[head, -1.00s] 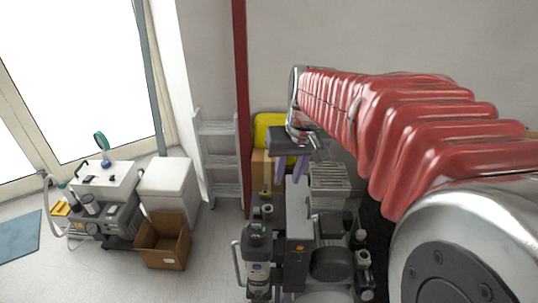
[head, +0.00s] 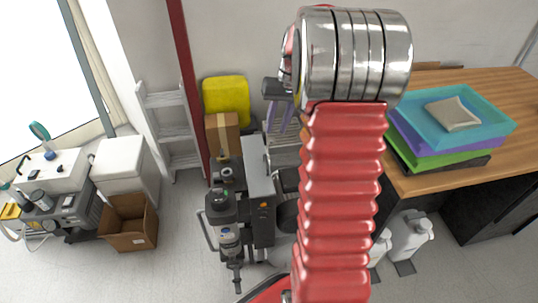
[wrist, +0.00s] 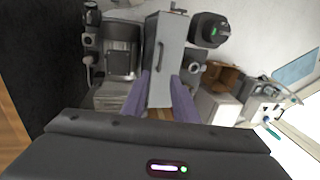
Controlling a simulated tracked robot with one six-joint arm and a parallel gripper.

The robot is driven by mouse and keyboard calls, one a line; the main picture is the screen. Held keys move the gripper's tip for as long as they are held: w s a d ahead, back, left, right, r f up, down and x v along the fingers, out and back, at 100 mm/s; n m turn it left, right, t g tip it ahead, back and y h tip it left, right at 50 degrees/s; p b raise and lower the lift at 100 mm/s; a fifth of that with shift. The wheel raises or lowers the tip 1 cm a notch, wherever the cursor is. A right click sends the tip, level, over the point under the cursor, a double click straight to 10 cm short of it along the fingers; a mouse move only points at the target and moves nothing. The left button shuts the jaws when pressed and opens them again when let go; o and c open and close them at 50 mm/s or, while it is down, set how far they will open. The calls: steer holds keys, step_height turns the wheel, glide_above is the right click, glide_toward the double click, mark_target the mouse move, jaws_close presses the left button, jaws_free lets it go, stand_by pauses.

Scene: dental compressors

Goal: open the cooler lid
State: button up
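A white box with a flat lid, which looks like the cooler (head: 122,165), stands on the floor at the left in the head view. Its lid looks shut. It also shows small, at the right of the wrist view (wrist: 219,108). My gripper (head: 280,118) is well to the right of it in the head view, partly hidden by my red arm. In the wrist view the two purple fingers of my gripper (wrist: 162,80) are apart, with nothing held between them. A grey upright cabinet (wrist: 166,60) shows beyond the fingers.
An open cardboard box (head: 128,225) stands in front of the cooler. Equipment with a white top (head: 45,172) is left of it. A grey ladder (head: 170,130) and compressor machinery (head: 228,235) stand to its right. A wooden table (head: 470,165) with stacked trays is far right.

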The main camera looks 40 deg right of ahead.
steer(key=f, duration=0.4)
steer(key=a+f, duration=0.1)
steer(key=f, duration=0.4)
steer(key=w+a+f, duration=0.1)
steer(key=f, duration=0.3)
steer(key=shift+w+a+f, duration=0.1)
steer(key=shift+a+f, duration=0.15)
steer(key=shift+c, duration=0.6)
jaws_close()
steer(key=shift+d, duration=0.1)
stand_by(0.6)
steer(key=shift+d, duration=0.2)
steer(key=shift+a, duration=0.1)
